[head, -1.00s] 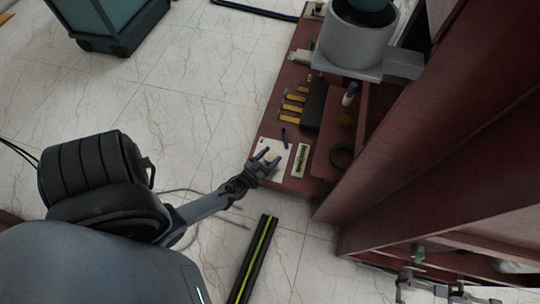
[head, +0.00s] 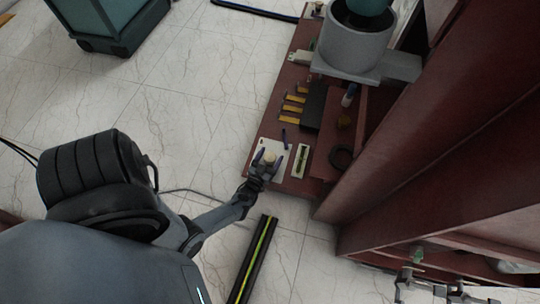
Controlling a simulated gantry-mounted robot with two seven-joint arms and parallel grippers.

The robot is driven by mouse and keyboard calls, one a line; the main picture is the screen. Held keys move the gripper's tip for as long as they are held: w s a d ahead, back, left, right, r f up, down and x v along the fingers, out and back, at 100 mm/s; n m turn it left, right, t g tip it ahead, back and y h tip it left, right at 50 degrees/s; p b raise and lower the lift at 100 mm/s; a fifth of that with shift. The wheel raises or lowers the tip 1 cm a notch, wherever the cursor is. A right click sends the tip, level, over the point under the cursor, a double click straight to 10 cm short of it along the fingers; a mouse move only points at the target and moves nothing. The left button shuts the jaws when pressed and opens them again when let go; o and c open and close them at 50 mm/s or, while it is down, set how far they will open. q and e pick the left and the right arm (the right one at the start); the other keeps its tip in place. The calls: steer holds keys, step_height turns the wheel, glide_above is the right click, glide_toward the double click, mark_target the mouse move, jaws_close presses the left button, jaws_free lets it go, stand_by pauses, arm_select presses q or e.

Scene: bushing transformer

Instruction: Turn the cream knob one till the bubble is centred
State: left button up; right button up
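The cream knob (head: 269,157) sits on a pale plate (head: 258,147) near the front of the red-brown bench. A level vial (head: 301,161) in a light frame stands just right of the plate; its bubble is too small to make out. My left gripper (head: 269,159) is open, its two fingers on either side of the knob; I cannot tell whether they touch it. My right gripper (head: 437,288) shows at the bottom right, away from the knob, and its fingers are not clear.
Several yellow-handled tools (head: 293,105) and a dark block (head: 314,106) lie behind the plate. A black ring (head: 341,158) is to the right. A large grey cylinder (head: 350,45) stands at the back, and tall red-brown panels (head: 440,120) fill the right side.

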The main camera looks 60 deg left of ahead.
arm_select(q)
steer(key=shift+s+d+r, duration=0.1)
steer(key=shift+s+d, duration=0.1)
steer(key=shift+s, duration=0.15)
steer(key=p+v, duration=0.3)
steer(key=v, duration=0.7)
steer(key=shift+p, duration=0.35)
